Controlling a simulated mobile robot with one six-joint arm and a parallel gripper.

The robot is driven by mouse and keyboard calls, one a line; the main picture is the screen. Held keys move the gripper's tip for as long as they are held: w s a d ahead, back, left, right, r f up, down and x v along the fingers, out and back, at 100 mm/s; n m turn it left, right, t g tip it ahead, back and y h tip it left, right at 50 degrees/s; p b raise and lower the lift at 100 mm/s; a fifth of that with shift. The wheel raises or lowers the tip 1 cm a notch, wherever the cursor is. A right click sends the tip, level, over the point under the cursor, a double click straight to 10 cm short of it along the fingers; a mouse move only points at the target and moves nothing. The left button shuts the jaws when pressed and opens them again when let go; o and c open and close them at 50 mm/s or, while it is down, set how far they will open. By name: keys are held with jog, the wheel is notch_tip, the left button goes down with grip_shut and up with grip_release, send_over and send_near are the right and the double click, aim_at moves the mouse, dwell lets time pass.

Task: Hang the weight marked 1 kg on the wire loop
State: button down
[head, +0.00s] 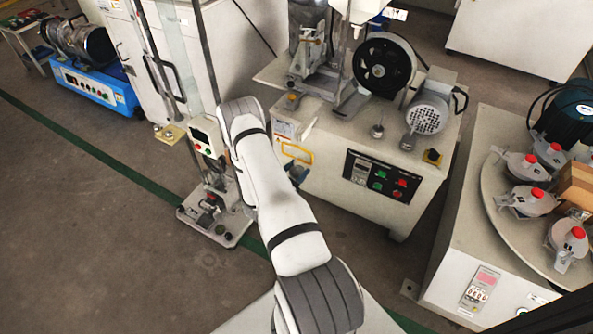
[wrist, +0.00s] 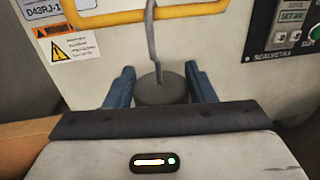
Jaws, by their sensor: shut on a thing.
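In the wrist view, my gripper (wrist: 160,78) has its two blue fingers on either side of a dark grey round weight (wrist: 162,92). They are shut on it. No marking on the weight is readable. In the head view, my arm hides most of the gripper in front of the beige machine (head: 340,205); blue finger parts (head: 299,172) show beside the arm.
A yellow frame (wrist: 180,12) is on the machine front beyond the weight. Two small grey stemmed pieces (head: 377,130) (head: 408,142) stand on the machine top. A control panel (head: 382,176) is to the right. A stand with a base plate (head: 228,232) is left of my arm.

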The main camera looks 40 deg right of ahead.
jog(key=shift+f+b, duration=0.3)
dwell(0.6)
jog(key=c, duration=0.6)
grip_release()
jog(key=shift+o, duration=0.2)
jog(key=p+v, duration=0.2)
jog(key=v, duration=0.5)
jog(key=shift+a, duration=0.4)
jog(key=s+a+r+m+g+y+p, duration=0.15)
jog(key=r+m+g+p, duration=0.45)
jog(key=r, duration=1.2)
jog(key=s+a+r+m+g+y+p, duration=0.1)
jog(key=s+r+m+g+y+p, duration=0.4)
jog(key=r, duration=1.4)
jog(key=s+a+r+m+t+y+p, duration=0.3)
jog(key=a+r+p, duration=0.3)
jog(key=r, duration=0.5)
jog(key=s+a+r+m+t+y+p, duration=0.3)
jog(key=a+r+p, duration=0.4)
jog(key=r, duration=0.5)
jog(key=s+a+r+m+t+y+p, duration=0.3)
jog(key=s+a+r+y+p, duration=0.2)
jog(key=r, duration=0.6)
jog(key=a+p, duration=0.2)
jog(key=shift+s+a+r+m, duration=0.25)
jog(key=shift+a+r+m, duration=0.05)
jog(key=shift+r+m, duration=0.1)
